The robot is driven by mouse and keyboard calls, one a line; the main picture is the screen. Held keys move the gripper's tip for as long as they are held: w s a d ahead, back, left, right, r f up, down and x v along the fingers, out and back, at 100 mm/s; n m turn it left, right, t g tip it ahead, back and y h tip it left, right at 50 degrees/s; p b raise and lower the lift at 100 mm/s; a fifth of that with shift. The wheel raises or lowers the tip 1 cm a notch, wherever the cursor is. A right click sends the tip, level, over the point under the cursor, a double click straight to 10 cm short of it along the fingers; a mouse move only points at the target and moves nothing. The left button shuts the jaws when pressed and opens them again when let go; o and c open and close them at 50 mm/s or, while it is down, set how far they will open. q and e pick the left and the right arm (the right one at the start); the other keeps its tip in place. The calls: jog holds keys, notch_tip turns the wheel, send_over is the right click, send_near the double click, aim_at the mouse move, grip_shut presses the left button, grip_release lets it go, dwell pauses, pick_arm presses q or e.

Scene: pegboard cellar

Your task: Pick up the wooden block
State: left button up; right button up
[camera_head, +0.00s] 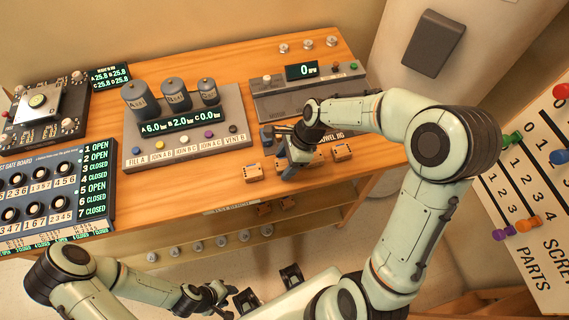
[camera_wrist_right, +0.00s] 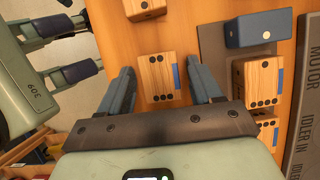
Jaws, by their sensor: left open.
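Several small wooden blocks with black dots lie on the bench. One wooden block (camera_wrist_right: 158,80) with a blue patch on its right side lies between the spread fingers of my right gripper (camera_wrist_right: 160,74) in the right wrist view, with gaps to both fingers. In the head view the right gripper (camera_head: 288,168) points down at the bench's front part and hides most of what is below it. Another block (camera_head: 252,172) lies to its left and one (camera_head: 342,151) to its right. My left gripper (camera_head: 220,296) is open and empty, low in front of the bench.
A blue block (camera_wrist_right: 260,31) and further wooden blocks (camera_wrist_right: 258,82) stand toward the back, beside a grey motor panel (camera_wrist_right: 302,120). A canister panel (camera_head: 187,140) and a gate board (camera_head: 50,195) fill the bench's left. The bench's front edge is close.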

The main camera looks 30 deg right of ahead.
jog(key=c, duration=0.7)
jog(key=shift+c, duration=0.2)
